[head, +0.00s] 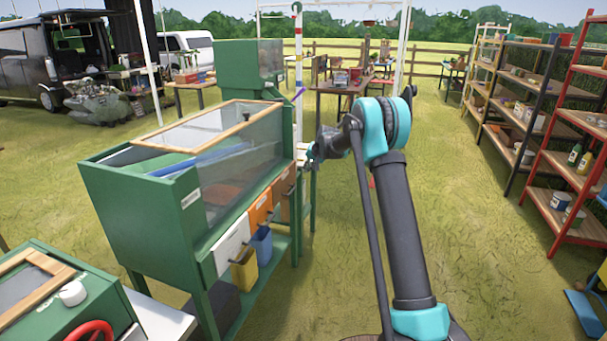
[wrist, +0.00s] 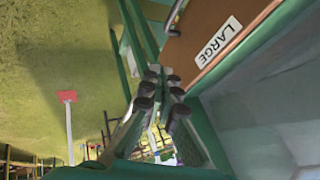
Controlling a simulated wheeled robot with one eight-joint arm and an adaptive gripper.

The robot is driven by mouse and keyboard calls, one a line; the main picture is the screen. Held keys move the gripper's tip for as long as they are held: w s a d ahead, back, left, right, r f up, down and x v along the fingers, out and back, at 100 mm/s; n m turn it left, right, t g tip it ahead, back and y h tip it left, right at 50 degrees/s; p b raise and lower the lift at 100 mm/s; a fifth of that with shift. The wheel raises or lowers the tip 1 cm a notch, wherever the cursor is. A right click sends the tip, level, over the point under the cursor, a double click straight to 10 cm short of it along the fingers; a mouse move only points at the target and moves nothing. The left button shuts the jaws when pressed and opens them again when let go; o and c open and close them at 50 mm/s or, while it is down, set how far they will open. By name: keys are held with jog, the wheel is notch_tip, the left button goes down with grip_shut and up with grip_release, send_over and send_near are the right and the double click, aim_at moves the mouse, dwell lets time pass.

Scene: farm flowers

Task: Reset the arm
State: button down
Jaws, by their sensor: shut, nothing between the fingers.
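My gripper (head: 312,156) is at the end of my raised arm, beside the right end of the green sorting machine (head: 140,205) in the head view. In the wrist view my gripper (wrist: 160,92) has its dark fingertips close together, shut and empty. A brown drawer front with a "LARGE" label (wrist: 218,42) lies close by at the upper right of that view. In the head view the brown drawer (head: 284,184) is the rightmost in the row, just left of my gripper. I cannot tell if my gripper touches it.
White (head: 231,243) and orange (head: 260,212) drawers sit left of the brown one, with yellow (head: 244,271) and blue (head: 262,246) bins below. A smaller green machine (head: 85,290) stands front left. A red shelf (head: 565,190) stands at right. Grass between is open.

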jog(key=s+d+r+h, duration=0.15)
jog(key=s+d, duration=0.25)
jog(key=s, duration=0.5)
jog(key=s+d+r+n, duration=0.1)
jog(key=s+d+r, duration=0.3)
jog(key=s, duration=0.5)
jog(key=s+d+r, duration=0.1)
jog(key=s+d, duration=0.4)
jog(key=s, duration=0.3)
jog(key=s+d+f, duration=0.3)
jog(key=s, duration=0.8)
jog(key=s+d+f+n+g+h, duration=0.1)
jog(key=s+d+f, duration=0.1)
jog(key=s, duration=0.9)
jog(key=s+d+f+g+h, duration=0.1)
jog(key=s+d+f, duration=0.2)
jog(key=s, duration=0.9)
jog(key=shift+d+f, duration=0.35)
jog(key=shift+f, duration=0.4)
jog(key=shift+s+h, duration=0.1)
jog(key=shift+h, duration=0.15)
